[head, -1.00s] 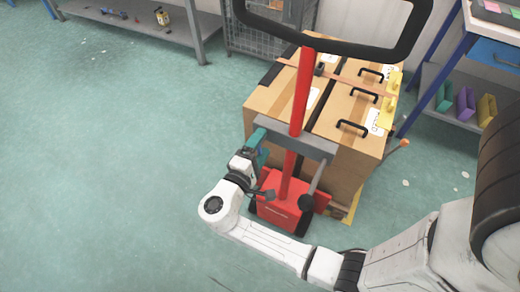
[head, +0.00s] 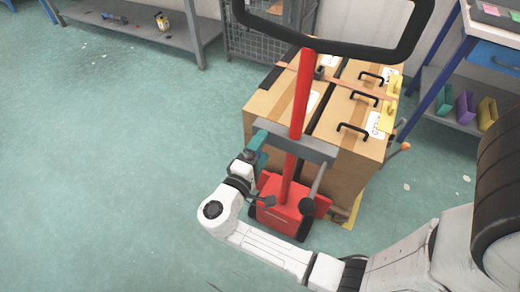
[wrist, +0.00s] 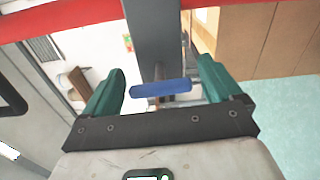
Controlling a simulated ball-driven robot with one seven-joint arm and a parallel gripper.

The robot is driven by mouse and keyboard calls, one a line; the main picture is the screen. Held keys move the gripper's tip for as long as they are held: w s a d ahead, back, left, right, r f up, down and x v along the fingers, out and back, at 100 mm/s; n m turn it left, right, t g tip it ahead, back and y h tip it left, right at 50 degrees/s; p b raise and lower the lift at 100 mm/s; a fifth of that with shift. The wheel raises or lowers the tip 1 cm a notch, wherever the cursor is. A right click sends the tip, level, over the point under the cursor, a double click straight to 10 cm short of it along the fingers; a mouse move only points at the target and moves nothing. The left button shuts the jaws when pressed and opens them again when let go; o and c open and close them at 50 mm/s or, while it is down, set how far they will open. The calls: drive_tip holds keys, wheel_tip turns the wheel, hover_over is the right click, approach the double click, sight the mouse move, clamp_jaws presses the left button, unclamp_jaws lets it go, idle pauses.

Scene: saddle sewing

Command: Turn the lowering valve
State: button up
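A blue bar-shaped handle (wrist: 161,88) on a thin stem, which looks like the lowering valve, shows in the wrist view in front of a grey post (wrist: 152,30). My gripper (wrist: 162,66) is open, with one green finger on each side of the handle. Small gaps show at the handle's ends; I cannot tell whether it lies between the fingertips or beyond them. In the head view, my gripper (head: 257,143) is beside the left side of the lift truck's red mast (head: 299,95), above the red pump base (head: 284,215). The handle is mostly hidden there.
Strapped cardboard boxes (head: 350,150) with black handles stand on the truck, close to my gripper. A black loop handle (head: 335,45) tops the mast. Two black-ended levers, one a round knob (head: 306,205), stick out near the base. The floor (head: 110,160) at left is clear.

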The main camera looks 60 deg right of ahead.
drive_tip(key=shift+o, duration=0.2)
drive_tip(key=a, duration=1)
drive_tip(key=shift+s+a, duration=0.15)
drive_tip(key=shift+a, duration=0.25)
